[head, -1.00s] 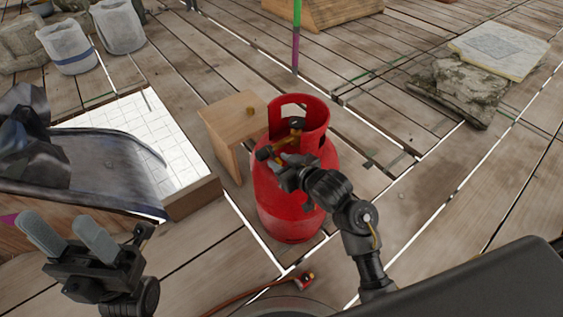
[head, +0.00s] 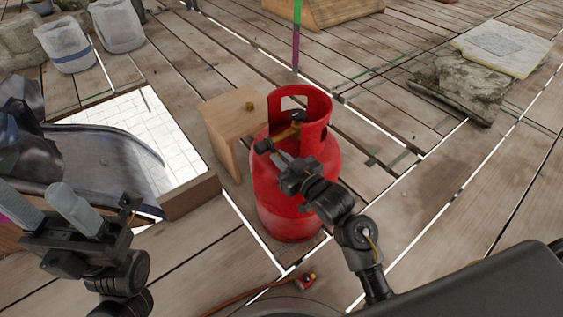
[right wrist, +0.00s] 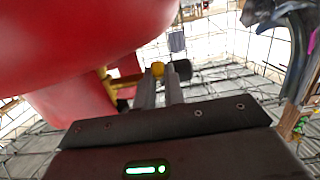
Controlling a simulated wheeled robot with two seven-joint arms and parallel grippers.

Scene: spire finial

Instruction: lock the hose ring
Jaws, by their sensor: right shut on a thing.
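A red gas cylinder (head: 285,205) stands upright with an open collar around its top. In the collar is a brass valve (head: 287,135) with a dark knob (head: 297,117) on top and a black round end (head: 263,146) at the left. My right gripper (head: 281,156) is at this black end. In the right wrist view my right fingertips (right wrist: 160,88) are close together at a yellow brass ring (right wrist: 158,69) beside a black end (right wrist: 183,70). The fingers partly hide the grip. My left gripper (head: 38,200) is open and empty at the lower left.
A hose with a red-and-brass end (head: 307,281) lies on the planks before the cylinder. A wooden stool (head: 222,117) with a small brass piece (head: 250,105) stands close behind it. A wooden-edged tray (head: 190,195) lies left.

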